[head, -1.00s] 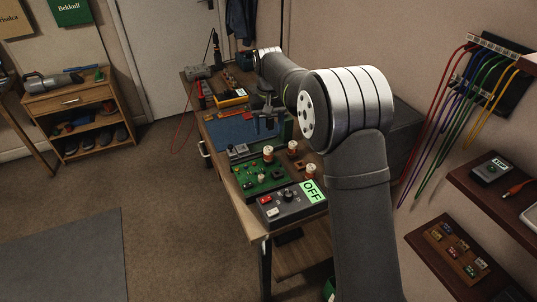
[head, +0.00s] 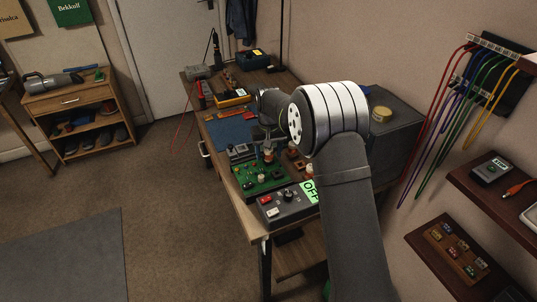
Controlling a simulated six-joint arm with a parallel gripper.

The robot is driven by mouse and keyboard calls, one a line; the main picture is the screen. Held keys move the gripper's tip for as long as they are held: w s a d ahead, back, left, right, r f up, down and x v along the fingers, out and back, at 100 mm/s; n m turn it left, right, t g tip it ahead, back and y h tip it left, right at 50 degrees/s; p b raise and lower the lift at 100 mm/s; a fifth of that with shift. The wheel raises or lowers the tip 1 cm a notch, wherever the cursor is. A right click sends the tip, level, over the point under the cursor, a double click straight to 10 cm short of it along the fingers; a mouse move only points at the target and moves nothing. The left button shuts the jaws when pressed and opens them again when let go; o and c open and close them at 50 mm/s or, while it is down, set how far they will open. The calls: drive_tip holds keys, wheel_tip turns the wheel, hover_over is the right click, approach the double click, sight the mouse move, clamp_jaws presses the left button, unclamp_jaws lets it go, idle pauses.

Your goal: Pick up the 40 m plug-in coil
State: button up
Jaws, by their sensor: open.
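Several small plug-in coils with pale tops and reddish-brown bodies stand on the bench. One coil (head: 268,156) is at the back edge of the green circuit board, one (head: 261,178) is on the board, and others (head: 292,149) (head: 299,165) are to the right by my arm. Their labels are too small to read, so I cannot tell which is the 40 m coil. My gripper (head: 267,143) is small and dark here, pointing down just above or around the coil at the board's back edge. It is open; I cannot tell whether it touches that coil. My wrist hides part of the area.
The green circuit board (head: 272,182) lies in front, with a dark control box (head: 284,205) and a green OFF panel (head: 309,188) nearer. A blue mat (head: 229,133) and a yellow meter (head: 232,97) lie farther back. A grey cabinet (head: 398,130) stands right of the bench.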

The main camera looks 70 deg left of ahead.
drive_tip(key=shift+r, duration=0.1)
drive_tip(key=c, duration=1.1)
